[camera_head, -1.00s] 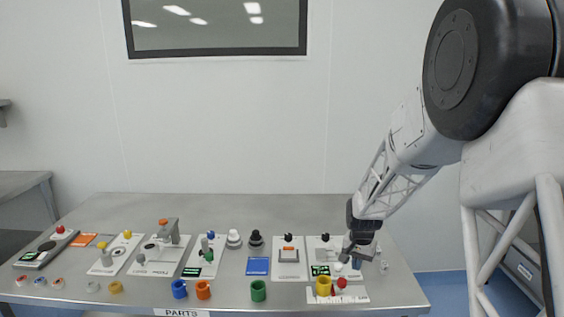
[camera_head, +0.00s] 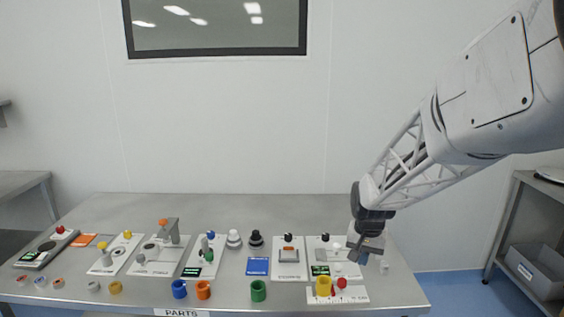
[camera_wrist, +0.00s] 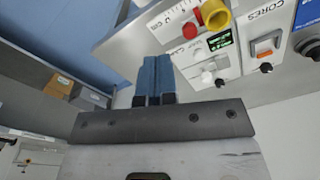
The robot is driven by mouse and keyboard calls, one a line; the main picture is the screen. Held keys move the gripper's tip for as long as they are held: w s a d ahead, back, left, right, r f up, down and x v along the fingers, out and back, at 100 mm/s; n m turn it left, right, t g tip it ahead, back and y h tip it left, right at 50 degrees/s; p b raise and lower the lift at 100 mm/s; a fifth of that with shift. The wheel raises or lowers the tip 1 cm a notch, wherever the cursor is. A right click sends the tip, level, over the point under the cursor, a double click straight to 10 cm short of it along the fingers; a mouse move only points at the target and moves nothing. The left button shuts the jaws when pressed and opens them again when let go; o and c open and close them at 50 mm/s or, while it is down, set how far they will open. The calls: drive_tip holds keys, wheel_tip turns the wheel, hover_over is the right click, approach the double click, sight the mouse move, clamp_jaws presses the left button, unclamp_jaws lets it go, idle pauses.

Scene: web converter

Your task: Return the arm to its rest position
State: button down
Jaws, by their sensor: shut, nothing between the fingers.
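My gripper (camera_head: 360,256) is at the right end of the steel table (camera_head: 300,207), a little above it, beside the rightmost white panel. In the wrist view my gripper (camera_wrist: 153,62) shows two blue fingers pressed together with nothing between them. My arm reaches down from the upper right of the head view. The yellow ring (camera_head: 323,286) and the red knob (camera_head: 341,283) stand on a white scale panel just left of and below my gripper. They also show at the top of the wrist view, apart from the fingers.
Several white panels with knobs and levers line the table. A green ring (camera_head: 258,291), an orange ring (camera_head: 203,290) and a blue ring (camera_head: 179,289) stand near the front edge. A shelf (camera_head: 528,225) with a grey bin (camera_head: 537,270) is at right.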

drive_tip(key=s+a+r+n, duration=0.1)
drive_tip(key=s+r, duration=0.2)
drive_tip(key=s, duration=0.7)
drive_tip(key=s+a+r+n+t, duration=0.1)
drive_tip(key=s+r, duration=0.3)
drive_tip(key=s, duration=0.6)
drive_tip(key=s+a+r+n, duration=0.1)
drive_tip(key=s+r+n, duration=0.1)
drive_tip(key=s, duration=0.8)
drive_tip(key=shift+s+r+t, duration=0.4)
drive_tip(key=shift+r, duration=0.25)
